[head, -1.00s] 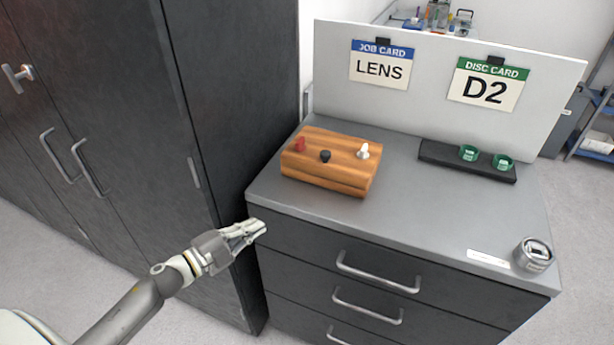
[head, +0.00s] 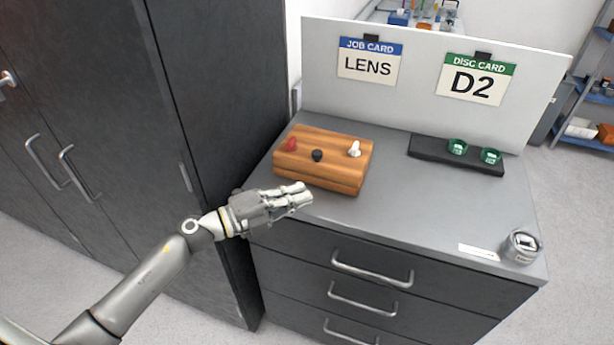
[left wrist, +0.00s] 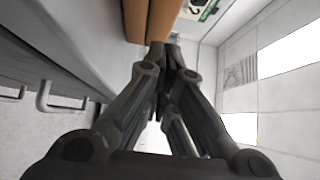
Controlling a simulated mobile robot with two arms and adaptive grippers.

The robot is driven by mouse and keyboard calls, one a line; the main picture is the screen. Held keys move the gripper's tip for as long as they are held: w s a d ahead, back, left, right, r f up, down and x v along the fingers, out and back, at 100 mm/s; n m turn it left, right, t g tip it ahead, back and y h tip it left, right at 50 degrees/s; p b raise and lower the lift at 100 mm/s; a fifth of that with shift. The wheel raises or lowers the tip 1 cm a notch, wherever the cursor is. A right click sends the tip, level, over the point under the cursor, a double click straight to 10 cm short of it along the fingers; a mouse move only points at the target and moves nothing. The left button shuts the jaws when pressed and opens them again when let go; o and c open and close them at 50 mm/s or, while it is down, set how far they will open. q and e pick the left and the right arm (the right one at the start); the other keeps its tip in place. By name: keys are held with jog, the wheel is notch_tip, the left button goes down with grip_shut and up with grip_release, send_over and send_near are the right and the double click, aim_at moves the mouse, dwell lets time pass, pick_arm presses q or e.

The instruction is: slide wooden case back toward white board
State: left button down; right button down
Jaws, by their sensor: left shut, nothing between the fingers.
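The wooden case (head: 322,162) sits on the grey cabinet top toward its left side, with a red, a black and a white knob on top. A gap of bare top lies between it and the white board (head: 428,85) behind. My left gripper (head: 308,194) is shut and empty at the cabinet's front edge, just in front of the case. The head view does not settle whether it touches. In the left wrist view the shut fingers (left wrist: 168,52) point toward the orange-brown case (left wrist: 138,20). My right gripper is not in view.
A black tray (head: 425,150) with two green rings (head: 457,147) lies right of the case. A grey round device (head: 521,247) and a white label (head: 479,252) are at the front right. A tall dark cabinet (head: 215,80) stands close on the left. The middle of the top is clear.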

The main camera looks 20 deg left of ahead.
pick_arm(q)
jog(key=shift+w+d, duration=0.2)
jog(key=shift+w, duration=1)
jog(key=shift+w+d, duration=0.15)
jog(key=shift+w, duration=1.05)
